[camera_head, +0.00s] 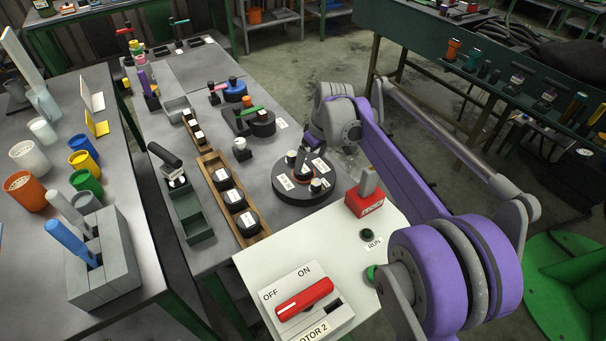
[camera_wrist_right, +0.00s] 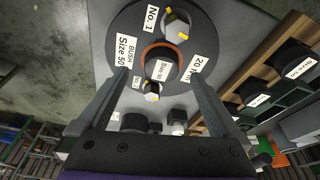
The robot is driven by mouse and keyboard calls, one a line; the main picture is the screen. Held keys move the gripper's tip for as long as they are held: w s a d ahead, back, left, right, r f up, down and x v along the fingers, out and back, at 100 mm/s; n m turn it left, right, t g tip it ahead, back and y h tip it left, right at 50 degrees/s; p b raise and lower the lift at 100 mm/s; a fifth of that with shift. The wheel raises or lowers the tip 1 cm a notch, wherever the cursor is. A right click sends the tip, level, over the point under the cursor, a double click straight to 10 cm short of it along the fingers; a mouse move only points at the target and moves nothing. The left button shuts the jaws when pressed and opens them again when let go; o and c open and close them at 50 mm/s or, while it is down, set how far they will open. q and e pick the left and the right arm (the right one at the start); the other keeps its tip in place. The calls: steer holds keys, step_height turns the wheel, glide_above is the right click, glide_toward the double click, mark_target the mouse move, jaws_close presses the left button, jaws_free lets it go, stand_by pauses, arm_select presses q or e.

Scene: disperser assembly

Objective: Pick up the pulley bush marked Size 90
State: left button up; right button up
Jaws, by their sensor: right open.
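My right gripper (camera_head: 308,150) is over the far side of a round black disc (camera_head: 290,196) in the head view. In the right wrist view its fingers (camera_wrist_right: 160,78) are open, with nothing held between them. Just ahead of the fingertips is a dark round bush (camera_wrist_right: 160,66) with an orange ring and a white label, in the middle of the disc. I cannot read its number surely. A disc label reads "BUSH Size 50". My left gripper is out of view.
Upright pegs with pale hexagonal tops (camera_wrist_right: 178,24) stand on the disc beside the central bush. A white panel with a red switch (camera_head: 305,298) and a red block (camera_head: 364,204) lie nearer. A green tray (camera_head: 198,227) is left of the wooden tray.

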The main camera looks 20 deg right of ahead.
mark_target(304, 168)
steer(key=x, duration=0.4)
steer(key=shift+w+a, duration=0.35)
steer(key=shift+w, duration=0.05)
steer(key=shift+w+f, duration=0.15)
steer(key=shift+f, duration=0.35)
jaws_close()
